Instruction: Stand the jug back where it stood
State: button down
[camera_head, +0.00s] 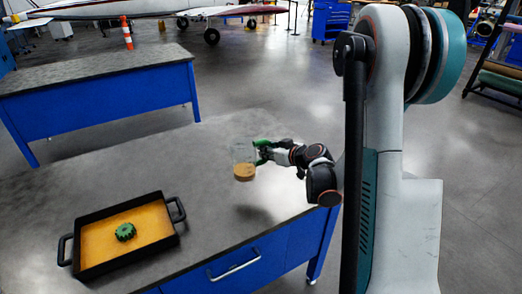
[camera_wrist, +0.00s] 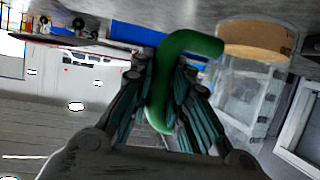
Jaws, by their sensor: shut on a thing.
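The jug (camera_head: 243,153) is clear, with an amber layer at its bottom and a green handle. My gripper (camera_head: 264,152) is shut on the handle from the right. In the wrist view my fingers (camera_wrist: 172,100) close around the green handle (camera_wrist: 183,50), and the clear jug body (camera_wrist: 240,90) is to the right. The wrist picture looks upside down, with the amber bottom toward the top. The jug looks about upright in the head view. A faint shadow on the grey worktop (camera_head: 210,210) lies below it, so it appears raised above the top.
A black two-handled tray (camera_head: 90,268) with an orange floor stands at the left of the worktop, with a green gear (camera_head: 125,232) in it. The worktop between tray and jug is clear. Another blue bench (camera_head: 100,100) stands behind.

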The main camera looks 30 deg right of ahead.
jog(key=shift+f+b, duration=2.95)
jog(key=shift+f, duration=1.2)
jog(key=shift+f+b, duration=0.3)
jog(key=shift+b, duration=0.05)
jog(key=c, duration=1.4)
grip_release()
jog(key=shift+c, duration=0.2)
jog(key=shift+o, duration=0.8)
jog(key=v, duration=0.7)
